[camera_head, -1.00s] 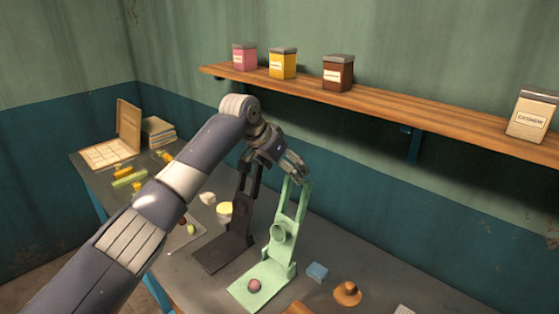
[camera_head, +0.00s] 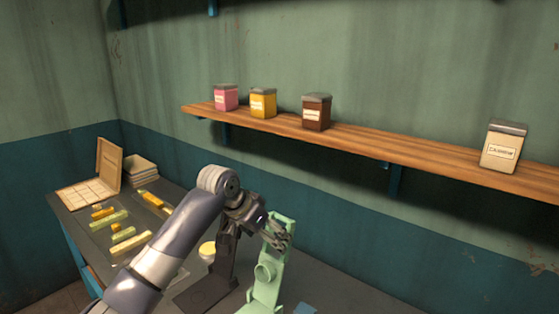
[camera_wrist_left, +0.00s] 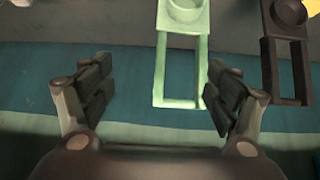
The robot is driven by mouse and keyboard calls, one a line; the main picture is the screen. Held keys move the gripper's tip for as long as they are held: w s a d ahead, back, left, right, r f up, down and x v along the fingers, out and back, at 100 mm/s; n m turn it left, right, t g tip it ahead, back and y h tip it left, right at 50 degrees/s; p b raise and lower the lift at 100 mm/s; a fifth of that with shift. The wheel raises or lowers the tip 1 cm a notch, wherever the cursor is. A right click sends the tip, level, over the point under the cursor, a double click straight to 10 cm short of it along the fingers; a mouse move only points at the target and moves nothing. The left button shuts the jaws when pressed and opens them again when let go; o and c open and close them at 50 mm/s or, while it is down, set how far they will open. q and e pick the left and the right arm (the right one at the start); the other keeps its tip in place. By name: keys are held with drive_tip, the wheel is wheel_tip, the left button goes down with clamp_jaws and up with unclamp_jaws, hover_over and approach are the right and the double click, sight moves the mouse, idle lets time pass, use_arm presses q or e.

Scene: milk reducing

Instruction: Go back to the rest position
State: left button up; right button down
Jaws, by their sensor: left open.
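My left arm comes in from the left in the head view, and its gripper (camera_head: 277,232) is by the top of a pale green stand (camera_head: 266,288). In the left wrist view the gripper (camera_wrist_left: 155,95) has its two fingers wide apart and empty. The green stand's open frame (camera_wrist_left: 181,70) shows between and beyond the fingers, and I cannot tell whether they touch it. A dark stand (camera_head: 212,283) is left of the green one, partly behind my arm. Its frame also shows in the left wrist view (camera_wrist_left: 290,70). My right gripper is not in view.
A wooden shelf (camera_head: 370,148) on the wall holds pink (camera_head: 226,97), yellow (camera_head: 263,103), brown (camera_head: 316,112) and cream (camera_head: 503,147) jars. The table's left side holds an open box (camera_head: 95,185), stacked books (camera_head: 138,171) and several yellow and green sticks (camera_head: 109,219).

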use_arm(q)
drive_tip(key=s+f, duration=0.9)
drive_tip(key=f, duration=0.4)
drive_tip(key=s+a+f+n, duration=0.1)
drive_tip(key=s+a+f, duration=0.1)
drive_tip(key=s, duration=0.5)
drive_tip(key=s+a+f+n+y, duration=0.1)
drive_tip(key=s+a+f, duration=0.2)
drive_tip(key=s+f, duration=0.2)
drive_tip(key=s+a+f+n, duration=0.1)
drive_tip(key=s+a+f, duration=0.2)
drive_tip(key=s, duration=0.6)
drive_tip(key=shift+s+f+n+g+y, duration=0.3)
drive_tip(key=shift+f+n+g, duration=0.1)
drive_tip(key=shift+f, duration=0.3)
drive_tip(key=s+a+n+y, duration=0.25)
drive_tip(key=s+a, duration=0.55)
drive_tip(key=s, duration=0.5)
wheel_tip(320, 180, down, 29)
drive_tip(key=s+g+b, duration=0.1)
drive_tip(key=g+b, duration=0.1)
drive_tip(key=b, duration=0.3)
drive_tip(key=s+a+f+g+b, duration=0.1)
drive_tip(key=s+a+f+b, duration=0.2)
drive_tip(key=s+f, duration=1.4)
wheel_tip(320, 180, down, 4)
drive_tip(key=shift+s+f+m+b, duration=0.2)
drive_tip(key=shift+s+m+b, duration=0.2)
drive_tip(key=shift+m, duration=0.05)
drive_tip(key=shift+a, duration=0.1)
